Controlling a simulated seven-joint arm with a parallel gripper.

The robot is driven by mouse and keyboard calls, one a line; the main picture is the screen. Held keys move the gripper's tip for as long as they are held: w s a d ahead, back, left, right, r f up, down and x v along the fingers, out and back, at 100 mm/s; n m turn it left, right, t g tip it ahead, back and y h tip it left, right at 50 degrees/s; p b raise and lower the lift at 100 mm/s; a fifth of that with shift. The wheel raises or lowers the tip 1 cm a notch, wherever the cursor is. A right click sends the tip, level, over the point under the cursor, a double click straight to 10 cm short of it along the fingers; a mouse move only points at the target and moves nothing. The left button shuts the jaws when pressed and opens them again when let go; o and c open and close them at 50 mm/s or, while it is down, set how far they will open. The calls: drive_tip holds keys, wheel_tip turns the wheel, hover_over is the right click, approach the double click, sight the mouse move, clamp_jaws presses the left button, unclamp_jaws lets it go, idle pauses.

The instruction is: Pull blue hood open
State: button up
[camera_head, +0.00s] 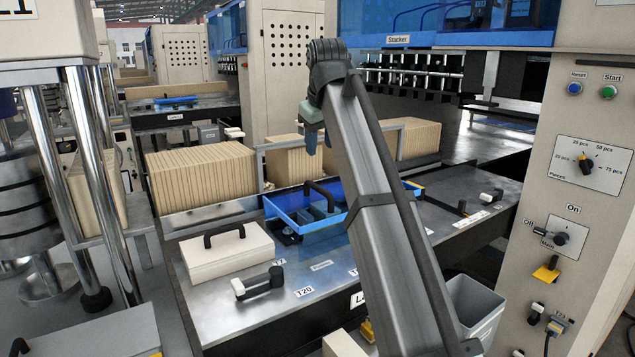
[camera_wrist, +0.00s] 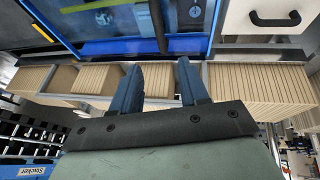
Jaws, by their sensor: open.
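The blue hood (camera_head: 275,207), a see-through lid with a blue frame, lies on the metal machine bed in the middle of the head view, partly hidden by my arm. Its black arched handle (camera_head: 318,187) stands up from it. In the wrist view the blue hood (camera_wrist: 185,46) fills the top, with the handle (camera_wrist: 158,25) reaching in from the top edge. My gripper (camera_head: 312,140) points down above and behind the hood, apart from it. In the wrist view its two blue fingers (camera_wrist: 161,80) are spread, with nothing between them and cardboard stacks beyond.
Cardboard stacks (camera_head: 200,170) stand behind a metal rail at the back of the bed. A white cover (camera_head: 228,253) with a black handle lies left of the hood. A control panel (camera_head: 588,175) stands at right, and a grey bin (camera_head: 472,305) is at front right.

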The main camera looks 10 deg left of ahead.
sight(317, 186)
drive_tip(key=x, duration=1.3)
drive_tip(key=shift+w+f, duration=0.15)
drive_tip(key=shift+f, duration=0.15)
clamp_jaws()
